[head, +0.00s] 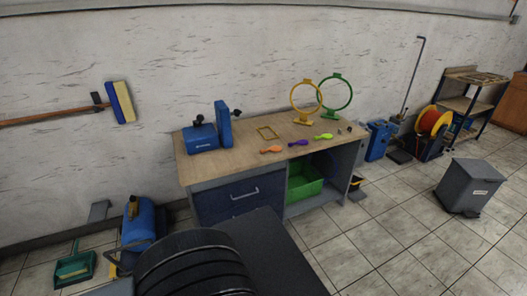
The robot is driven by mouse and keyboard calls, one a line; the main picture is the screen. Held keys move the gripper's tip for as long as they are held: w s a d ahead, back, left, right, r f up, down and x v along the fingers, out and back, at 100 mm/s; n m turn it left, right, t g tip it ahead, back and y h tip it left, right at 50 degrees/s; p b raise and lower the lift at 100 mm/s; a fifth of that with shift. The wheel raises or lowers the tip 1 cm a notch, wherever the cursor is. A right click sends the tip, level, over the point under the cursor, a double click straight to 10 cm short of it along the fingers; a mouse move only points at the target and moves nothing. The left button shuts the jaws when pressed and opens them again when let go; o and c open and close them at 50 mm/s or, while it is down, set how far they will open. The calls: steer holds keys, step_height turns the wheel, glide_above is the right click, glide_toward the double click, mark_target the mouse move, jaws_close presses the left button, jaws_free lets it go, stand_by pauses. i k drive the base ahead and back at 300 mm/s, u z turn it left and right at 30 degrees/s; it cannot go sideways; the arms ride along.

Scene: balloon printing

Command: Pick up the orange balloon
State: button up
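The orange balloon (271,150) lies flat and limp on the wooden tabletop of the workbench (235,165), near its front edge. A purple balloon (298,143) lies to its right, and a green balloon (324,137) lies further right. The three are apart from each other. My gripper does not show in the head view; only a dark part of my own body shows at the bottom.
Yellow (294,98) and green (350,93) rings stand at the back right. A grey bin (467,187) stands right; tiled floor between is open.

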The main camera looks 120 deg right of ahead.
mark_target(271, 150)
steer(key=z, duration=3.9)
steer(key=i, duration=1.65)
